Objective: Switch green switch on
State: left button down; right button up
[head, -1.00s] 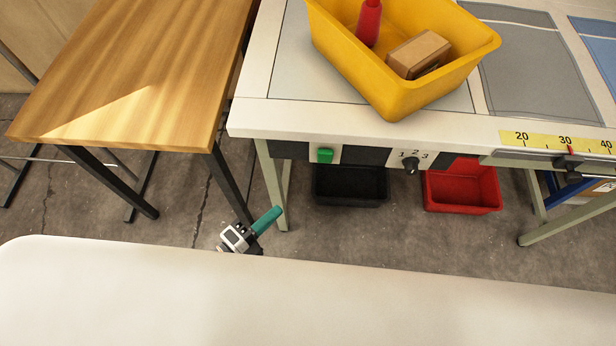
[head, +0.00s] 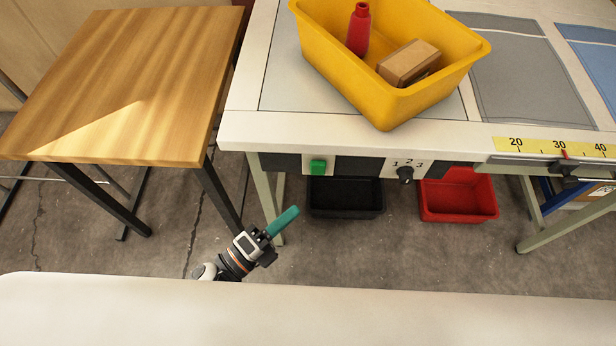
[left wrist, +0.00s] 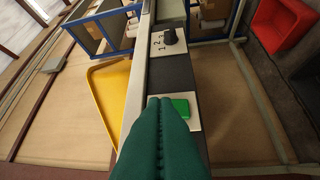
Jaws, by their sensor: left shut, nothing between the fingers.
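The green switch (head: 317,167) sits on a white plate on the dark front panel under the table's front edge. In the left wrist view the green switch (left wrist: 181,108) is just beyond and to the right of my fingertips, partly behind them. My left gripper (head: 290,212), with green fingers, is below and to the left of the switch in the head view, apart from it. Its fingers are shut together and empty; they also show in the left wrist view (left wrist: 160,105). I cannot tell the switch's state. My right gripper is not in view.
A rotary knob (head: 405,175) marked 1 2 3 is right of the switch. A yellow bin (head: 385,108) stands on the white table (head: 240,130). A black bin (head: 346,198) and a red bin (head: 458,203) are below. A wooden table (head: 130,80) is at left.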

aim_at(321, 168)
pick_arm(q)
jog(key=shift+w+d+r+p, duration=0.2)
jog(key=shift+w+d, duration=0.45)
jog(key=shift+w, duration=0.65)
jog(key=shift+w+d+r+p, duration=0.1)
jog(key=shift+w+d+r, duration=0.35)
jog(key=shift+w, duration=0.8)
jog(key=shift+w+d+r+p, duration=0.15)
jog(key=shift+w+d, duration=0.65)
jog(key=shift+w, duration=0.5)
jog(key=shift+w+r+p, duration=0.25)
jog(key=shift+r+p, duration=0.2)
jog(key=shift+p, duration=0.75)
jog(key=shift+f+n+y, duration=0.25)
jog(key=shift+n+y, duration=0.05)
jog(key=shift+f, duration=0.1)
